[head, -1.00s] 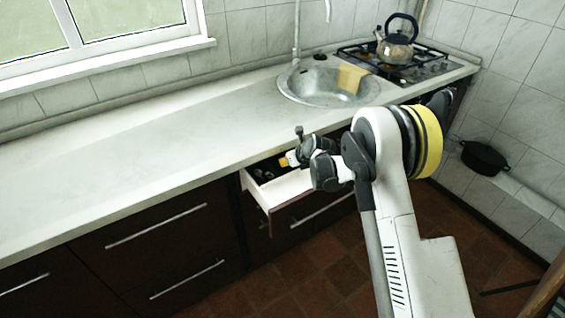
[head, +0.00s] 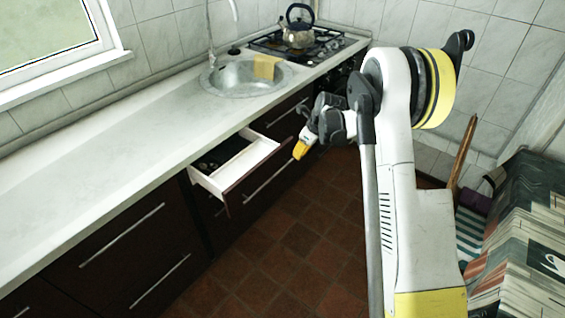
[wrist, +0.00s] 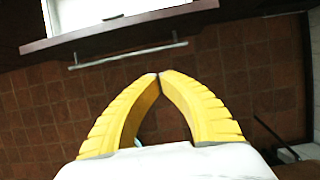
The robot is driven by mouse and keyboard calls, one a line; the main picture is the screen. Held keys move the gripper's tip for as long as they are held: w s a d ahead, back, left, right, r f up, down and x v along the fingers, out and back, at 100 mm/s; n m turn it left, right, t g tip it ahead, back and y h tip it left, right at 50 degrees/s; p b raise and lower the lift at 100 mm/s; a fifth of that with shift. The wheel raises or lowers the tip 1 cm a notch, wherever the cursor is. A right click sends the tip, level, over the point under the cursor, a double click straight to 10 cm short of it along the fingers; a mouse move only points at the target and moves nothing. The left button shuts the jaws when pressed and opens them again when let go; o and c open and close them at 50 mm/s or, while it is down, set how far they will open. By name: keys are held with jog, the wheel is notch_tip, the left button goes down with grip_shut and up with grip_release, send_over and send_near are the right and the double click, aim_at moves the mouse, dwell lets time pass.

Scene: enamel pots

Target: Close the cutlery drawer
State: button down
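The cutlery drawer (head: 206,181) is pulled open from under the white counter in the head view, with a white inside and a dark front. Dark contents show inside it, too small to name. In the wrist view its front edge (wrist: 120,30) and bar handle (wrist: 125,57) lie across the top. My gripper (head: 300,150) is in front of the drawer, to its right, apart from it and pointing down. In the wrist view the yellow fingertips of my gripper (wrist: 158,76) meet, with nothing held between them.
The counter (head: 120,130) runs along the wall with a sink (head: 235,82), and a kettle (head: 298,30) stands on the stove (head: 290,45). Dark lower cabinets (head: 110,250) flank the drawer. The tiled floor (head: 290,250) is clear. A patterned cloth-covered piece (head: 530,240) stands at right.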

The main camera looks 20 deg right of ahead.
aim_at(284, 167)
jog(key=w+a+f+b, duration=0.1)
jog(key=w+f, duration=0.1)
jog(key=f, duration=0.1)
jog(key=w+a+f+b, duration=0.1)
jog(key=w+f+b, duration=0.1)
jog(key=f, duration=0.1)
jog(key=w+a+f+b, duration=0.2)
jog(key=f, duration=0.1)
jog(key=shift+f, duration=0.35)
jog(key=shift+w+a+r, duration=0.15)
jog(key=shift+w+a, duration=0.05)
jog(key=shift+w, duration=0.2)
